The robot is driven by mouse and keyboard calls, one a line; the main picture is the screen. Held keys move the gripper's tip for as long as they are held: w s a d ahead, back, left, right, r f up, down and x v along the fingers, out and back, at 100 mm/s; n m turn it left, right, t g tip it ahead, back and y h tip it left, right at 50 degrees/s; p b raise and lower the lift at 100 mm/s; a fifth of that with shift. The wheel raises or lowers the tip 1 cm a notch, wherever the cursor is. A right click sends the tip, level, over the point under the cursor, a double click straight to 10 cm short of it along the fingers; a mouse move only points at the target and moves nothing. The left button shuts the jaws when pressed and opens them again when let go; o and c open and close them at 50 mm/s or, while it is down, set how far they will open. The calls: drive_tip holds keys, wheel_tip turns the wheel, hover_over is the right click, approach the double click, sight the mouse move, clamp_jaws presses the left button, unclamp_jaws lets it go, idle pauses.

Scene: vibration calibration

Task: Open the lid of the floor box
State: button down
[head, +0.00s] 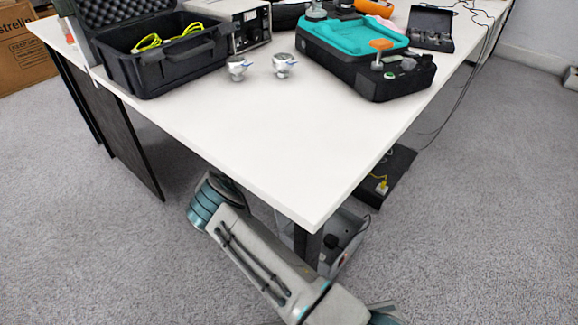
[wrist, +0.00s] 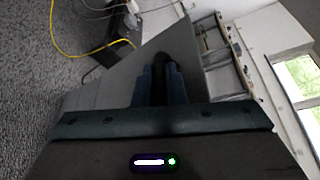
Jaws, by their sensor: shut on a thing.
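The floor box (head: 350,245) is a grey box on the carpet under the table's near corner in the head view, partly hidden by the table leg and my arm. In the wrist view a grey flat panel, seemingly its lid (wrist: 186,42), stands tilted in front of my gripper (wrist: 162,70). My two fingers are close together and shut on a dark part at the panel, seemingly its handle; the exact contact is dark. An open light-coloured frame with inner parts (wrist: 216,55) shows right of the panel; I cannot tell whether it belongs to the box.
The white table (head: 260,130) stands above my arm, its corner and leg close by. On it are a black open case (head: 160,70), two silver pieces (head: 284,66) and a teal-lined case (head: 375,80). A black unit with a yellow cable (head: 392,172) lies on the floor.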

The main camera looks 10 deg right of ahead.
drive_tip(key=shift+f, duration=0.2)
drive_tip(key=c, duration=1.5)
unclamp_jaws()
drive_tip(key=shift+r, duration=0.1)
drive_tip(key=p+v, duration=0.4)
drive_tip(key=v, duration=1)
